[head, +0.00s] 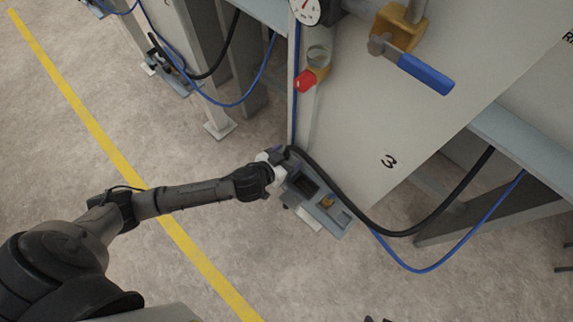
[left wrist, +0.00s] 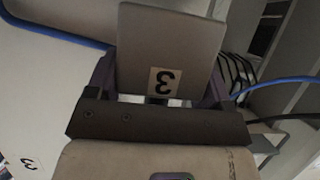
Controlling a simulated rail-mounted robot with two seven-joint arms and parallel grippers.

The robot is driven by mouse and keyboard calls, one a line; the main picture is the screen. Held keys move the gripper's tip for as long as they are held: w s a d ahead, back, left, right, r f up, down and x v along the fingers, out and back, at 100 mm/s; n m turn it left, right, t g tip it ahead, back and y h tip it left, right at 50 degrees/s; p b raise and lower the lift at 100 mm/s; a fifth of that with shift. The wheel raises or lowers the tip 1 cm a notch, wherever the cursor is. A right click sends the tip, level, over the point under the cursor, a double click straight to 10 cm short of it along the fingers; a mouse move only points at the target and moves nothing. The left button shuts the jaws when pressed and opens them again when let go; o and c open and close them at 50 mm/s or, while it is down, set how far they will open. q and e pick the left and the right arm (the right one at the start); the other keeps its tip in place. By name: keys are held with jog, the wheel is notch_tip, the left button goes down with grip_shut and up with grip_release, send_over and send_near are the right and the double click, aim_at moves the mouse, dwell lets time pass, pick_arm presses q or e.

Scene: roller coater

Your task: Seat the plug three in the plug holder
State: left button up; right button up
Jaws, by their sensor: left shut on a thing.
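Plug three is a grey block with an upside-down "3" label (left wrist: 170,45) in the left wrist view. My left gripper (head: 279,154) is shut on it, with purple fingers on both sides of the plug. In the head view the plug is mostly hidden by the gripper, and a black cable runs from there to the right. The plug holder (head: 338,216) is a grey-blue box with a dark opening, just below and right of the gripper, at the foot of the panel marked 3. I cannot tell whether plug and holder touch. Small dark tips at the bottom edge may be my right gripper (head: 377,320).
The large pale panel (head: 350,130) stands right beside the holder. A blue-handled valve (head: 425,73), a red knob (head: 305,81) and a gauge (head: 306,10) are above. The black cable (head: 420,228) and a blue hose (head: 420,270) hang at right.

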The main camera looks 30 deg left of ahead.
pick_arm(q)
notch_tip(320, 180, down, 4)
jog(key=shift+r+b, duration=0.1)
jog(key=shift+b, duration=0.9)
jog(key=shift+f, duration=0.3)
jog(key=shift+f, duration=0.15)
jog(key=o, duration=1.1)
